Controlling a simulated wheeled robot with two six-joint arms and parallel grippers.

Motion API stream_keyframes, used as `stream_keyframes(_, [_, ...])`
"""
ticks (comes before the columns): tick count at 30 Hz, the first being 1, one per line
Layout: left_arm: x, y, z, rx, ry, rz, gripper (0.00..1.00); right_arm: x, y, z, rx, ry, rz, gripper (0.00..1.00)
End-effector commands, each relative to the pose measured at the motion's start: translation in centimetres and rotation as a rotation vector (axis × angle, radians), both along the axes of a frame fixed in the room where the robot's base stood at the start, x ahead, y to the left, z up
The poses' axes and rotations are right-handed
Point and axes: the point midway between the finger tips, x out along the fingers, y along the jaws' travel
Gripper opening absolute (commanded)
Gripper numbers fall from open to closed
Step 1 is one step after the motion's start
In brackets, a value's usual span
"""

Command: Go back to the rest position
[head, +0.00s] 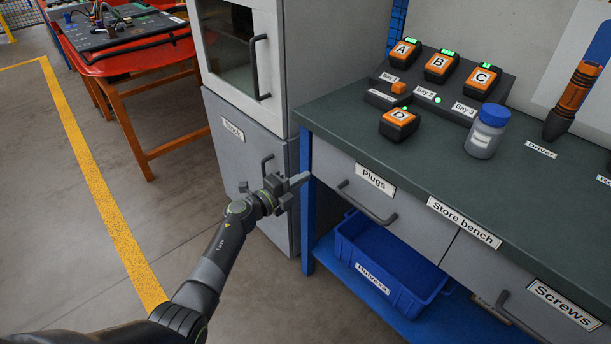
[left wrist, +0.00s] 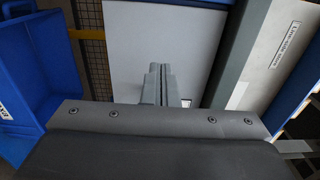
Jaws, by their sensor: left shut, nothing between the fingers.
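My left gripper (head: 298,181) is shut and empty, held out in front of the cabinet and the left end of the bench. In the left wrist view its fingers (left wrist: 157,84) are together with nothing between them. Behind it in the head view stands a grey cabinet (head: 250,170) with a lower door labelled "Stock" and an upper glass door; both look shut. The gripper overlaps the lower door's right part in the picture; I cannot tell the exact gap. My right gripper is in neither view.
The store bench (head: 350,130) carries orange battery packs A, B, C and D, a blue-capped jar (head: 486,132) and a driver (head: 573,98). The "Plugs" drawer (head: 350,190) is shut. A blue bin (head: 388,262) stands below. An orange table (head: 130,65) is back left. Floor at left is clear.

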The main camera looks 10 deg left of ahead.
Motion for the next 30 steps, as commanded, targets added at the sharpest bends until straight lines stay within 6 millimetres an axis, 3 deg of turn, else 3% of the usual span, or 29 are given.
stream_keyframes(9, [-4.9, 3.8, -0.1, 0.002, 0.003, 0.0, 0.0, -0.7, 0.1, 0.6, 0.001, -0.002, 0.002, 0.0])
stream_keyframes(22, [-6.4, 5.2, -0.8, -0.022, 0.026, 0.018, 0.0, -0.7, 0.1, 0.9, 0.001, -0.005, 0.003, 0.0])
stream_keyframes(26, [-7.8, 7.3, -4.0, -0.144, 0.151, 0.125, 0.0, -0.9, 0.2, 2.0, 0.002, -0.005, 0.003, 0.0])
stream_keyframes(30, [-12.0, 11.5, -11.3, -0.361, 0.402, 0.367, 0.0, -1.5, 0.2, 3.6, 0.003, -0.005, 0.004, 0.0])
